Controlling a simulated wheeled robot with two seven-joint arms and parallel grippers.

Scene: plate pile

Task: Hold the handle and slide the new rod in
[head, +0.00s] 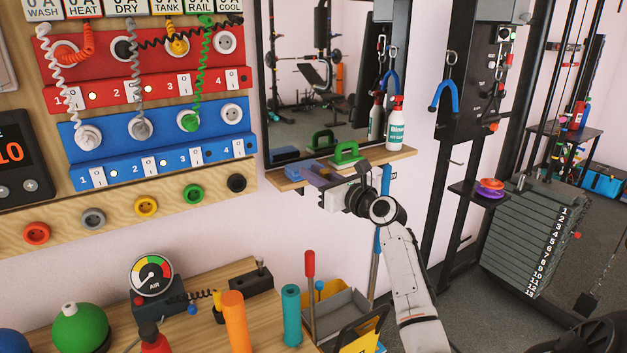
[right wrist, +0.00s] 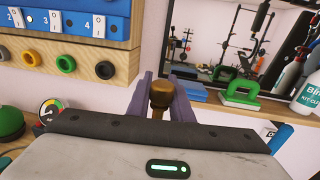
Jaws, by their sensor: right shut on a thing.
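My right gripper (head: 314,172) reaches to the wooden shelf under the mirror, its arm rising from the lower right. In the right wrist view its two purple fingers (right wrist: 160,84) stand on either side of a brown, bronze-coloured piece with a rounded knob end (right wrist: 160,97), and they are shut on it. Most of that piece is hidden, and I cannot tell whether it is the rod or a handle. The head view does not show it clearly. My left gripper is not in view.
The shelf (head: 398,155) holds a green-handled tool (head: 347,153) and a white spray bottle (head: 396,124) right of my gripper. The mirror (head: 320,75) is behind. A panel of plugs and coiled cords (head: 150,85) is at left. A cluttered bench (head: 220,300) lies below.

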